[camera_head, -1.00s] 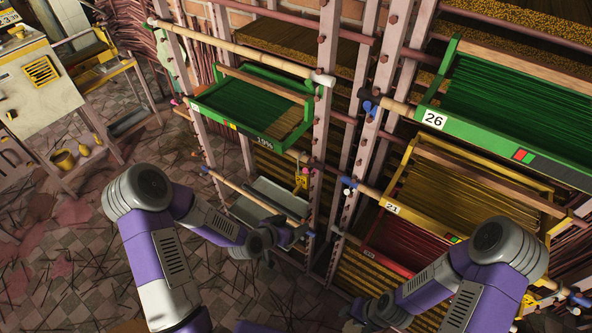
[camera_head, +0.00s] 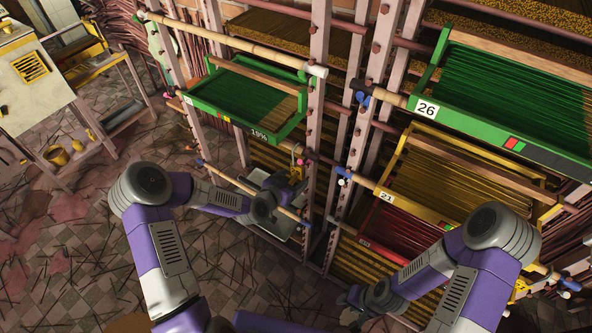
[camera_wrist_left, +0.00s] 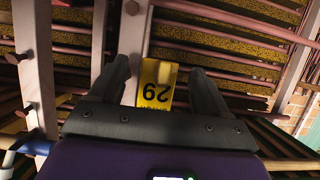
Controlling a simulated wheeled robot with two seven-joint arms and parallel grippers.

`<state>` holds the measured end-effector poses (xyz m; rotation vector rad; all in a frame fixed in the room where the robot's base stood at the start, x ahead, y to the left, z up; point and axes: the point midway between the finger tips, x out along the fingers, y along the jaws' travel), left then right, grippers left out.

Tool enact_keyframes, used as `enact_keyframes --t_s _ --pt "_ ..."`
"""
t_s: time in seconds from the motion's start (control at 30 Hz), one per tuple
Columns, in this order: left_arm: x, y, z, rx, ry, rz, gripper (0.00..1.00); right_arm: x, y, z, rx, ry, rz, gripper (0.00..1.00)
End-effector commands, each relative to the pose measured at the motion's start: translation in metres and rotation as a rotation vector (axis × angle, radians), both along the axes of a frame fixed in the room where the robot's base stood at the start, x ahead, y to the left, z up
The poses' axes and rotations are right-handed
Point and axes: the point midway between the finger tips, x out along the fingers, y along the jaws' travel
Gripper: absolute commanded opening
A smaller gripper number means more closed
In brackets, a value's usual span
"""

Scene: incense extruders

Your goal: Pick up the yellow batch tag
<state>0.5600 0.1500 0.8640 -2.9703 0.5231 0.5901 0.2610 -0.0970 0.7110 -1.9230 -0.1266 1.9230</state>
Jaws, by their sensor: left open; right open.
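The yellow batch tag (camera_wrist_left: 157,84) shows in the left wrist view, with black digits that appear upside down. It hangs in front of the rack and lies between the two fingers of my left gripper (camera_wrist_left: 158,68), with a gap on each side. The fingers are open and not shut on it. In the head view my left gripper (camera_head: 288,187) is at the rack beside the upright, just below the green tray, and the tag shows there only as a small bit of yellow (camera_head: 297,173). My right gripper (camera_head: 352,299) is low in front of the rack, small and partly hidden by its arm; it holds nothing visible.
A green tray (camera_head: 213,112) marked 19% sits above my left gripper. A grey tray (camera_head: 283,232) is below it, partly covered. Pink uprights and bamboo rails surround the space. Green tray 26 (camera_head: 470,128) and yellow tray 21 (camera_head: 410,205) are at the right.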

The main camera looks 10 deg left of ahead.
Motion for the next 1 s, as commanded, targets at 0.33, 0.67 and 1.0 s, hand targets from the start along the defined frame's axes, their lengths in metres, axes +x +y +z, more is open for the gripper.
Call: enact_keyframes --t_s 0.33,0.67,1.0 --pt "0.000 0.000 0.000 -0.001 0.000 0.000 0.32 0.000 0.000 0.000 0.000 0.000 0.000 0.43" --pt "0.000 0.000 0.001 0.000 0.000 0.000 0.15 0.000 0.000 0.000 0.000 0.000 0.000 0.43" --pt "0.000 0.000 0.027 0.002 -0.004 -0.001 0.15 0.000 0.000 0.005 0.000 0.000 0.000 0.43"
